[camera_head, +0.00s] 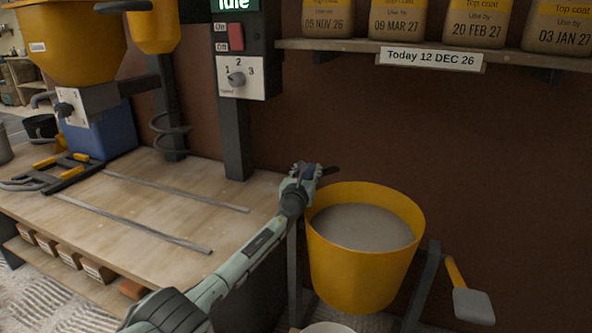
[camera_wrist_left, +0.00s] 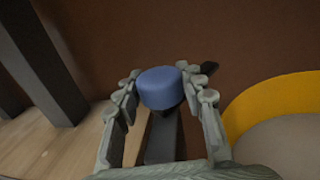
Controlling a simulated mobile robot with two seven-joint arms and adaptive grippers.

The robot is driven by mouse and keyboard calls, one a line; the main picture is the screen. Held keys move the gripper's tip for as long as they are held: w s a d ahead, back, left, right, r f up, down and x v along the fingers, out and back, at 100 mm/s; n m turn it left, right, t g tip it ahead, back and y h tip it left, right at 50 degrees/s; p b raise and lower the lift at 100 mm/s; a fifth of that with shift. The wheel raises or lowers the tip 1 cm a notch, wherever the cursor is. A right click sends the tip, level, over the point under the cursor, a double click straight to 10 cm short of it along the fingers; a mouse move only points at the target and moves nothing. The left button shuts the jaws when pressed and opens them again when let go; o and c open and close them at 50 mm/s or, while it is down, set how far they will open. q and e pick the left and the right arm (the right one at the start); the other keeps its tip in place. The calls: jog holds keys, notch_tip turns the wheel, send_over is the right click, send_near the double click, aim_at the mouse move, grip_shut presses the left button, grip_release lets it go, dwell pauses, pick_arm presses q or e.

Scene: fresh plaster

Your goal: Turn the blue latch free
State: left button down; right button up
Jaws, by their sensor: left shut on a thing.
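The blue latch (camera_wrist_left: 160,90) is a short round blue knob on a dark post. It sits between the two fingers of my left gripper (camera_wrist_left: 161,82), which is shut on it. In the head view my left gripper (camera_head: 301,173) is at the left rim of the yellow bucket (camera_head: 357,268), and its fingers mostly hide the latch. A dark bar sticks out to the right past the fingers. The bucket stands upright in a dark frame and holds grey plaster (camera_head: 362,228). My right gripper is not in view.
A wooden workbench (camera_head: 150,215) with two metal strips lies to the left. A dark post carries a switch panel (camera_head: 241,78) with a dial. A shelf (camera_head: 430,50) of dated tubs runs above. A yellow-handled tool (camera_head: 472,304) hangs right of the bucket.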

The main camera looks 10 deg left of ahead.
pick_arm(q)
jog(key=shift+f, duration=0.1)
dwell(0.4)
jog(key=c, duration=0.9)
grip_release()
jog(key=shift+s+d, duration=0.1)
jog(key=shift+s, duration=0.5)
jog(key=s+a, duration=0.1)
jog(key=s, duration=1)
jog(key=shift+a, duration=0.15)
jog(key=shift+w, duration=0.1)
jog(key=shift+c, duration=0.3)
